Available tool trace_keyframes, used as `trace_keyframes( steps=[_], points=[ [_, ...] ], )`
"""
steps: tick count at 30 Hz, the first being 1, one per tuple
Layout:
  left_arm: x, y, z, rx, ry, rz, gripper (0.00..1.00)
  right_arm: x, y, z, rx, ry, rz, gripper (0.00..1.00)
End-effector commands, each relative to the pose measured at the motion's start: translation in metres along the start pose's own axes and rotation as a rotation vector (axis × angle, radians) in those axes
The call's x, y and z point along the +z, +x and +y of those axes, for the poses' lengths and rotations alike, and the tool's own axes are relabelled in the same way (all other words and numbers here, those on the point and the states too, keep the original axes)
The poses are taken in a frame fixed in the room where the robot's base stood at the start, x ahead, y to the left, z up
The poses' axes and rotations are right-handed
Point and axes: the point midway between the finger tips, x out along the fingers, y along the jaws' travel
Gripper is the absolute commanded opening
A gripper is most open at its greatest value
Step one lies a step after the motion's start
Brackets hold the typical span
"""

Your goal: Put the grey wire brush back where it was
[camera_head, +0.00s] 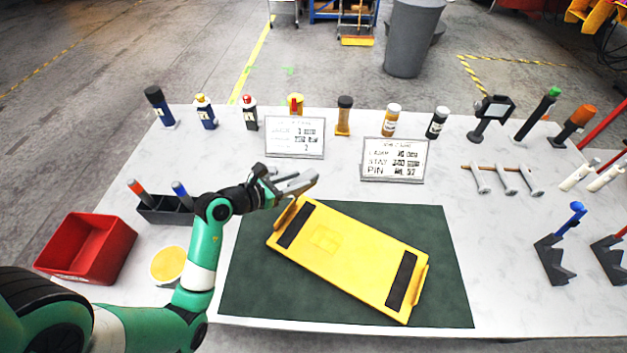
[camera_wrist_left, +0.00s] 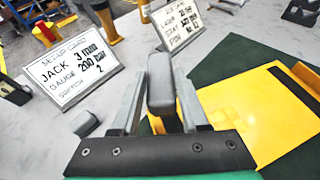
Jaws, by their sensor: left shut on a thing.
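My left gripper (camera_head: 300,183) is above the back left end of the yellow casting (camera_head: 345,256). In the left wrist view its two fingers (camera_wrist_left: 158,105) are shut on a grey block-like piece, which I take to be the grey wire brush (camera_wrist_left: 161,84). Its bristles cannot be made out. A second small grey piece (camera_wrist_left: 75,123) shows left of the fingers; I cannot tell whether it belongs to the brush. The casting lies tilted on a dark green mat (camera_head: 246,286). My right gripper is out of view.
Two set-up cards (camera_head: 295,137) (camera_head: 393,160) stand behind the casting. Several bottles and tools line the back edge. A red bin (camera_head: 88,248) and a dark holder with markers (camera_head: 165,209) stand at left. Hooked tools on a rack (camera_head: 503,179) and dark stands (camera_head: 553,262) are at right.

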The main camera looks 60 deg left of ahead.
Motion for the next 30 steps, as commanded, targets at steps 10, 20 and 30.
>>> trace_keyframes(
  steps=[10,20,30],
  points=[
    [-0.010,0.056,0.036,0.000,0.001,-0.004,0.00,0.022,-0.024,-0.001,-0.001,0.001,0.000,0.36],
    [-0.042,0.128,0.078,-0.001,0.001,-0.003,0.00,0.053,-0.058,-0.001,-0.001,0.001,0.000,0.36],
    [-0.054,0.145,0.086,-0.001,0.002,-0.003,0.00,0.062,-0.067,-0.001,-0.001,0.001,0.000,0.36]
  ],
)
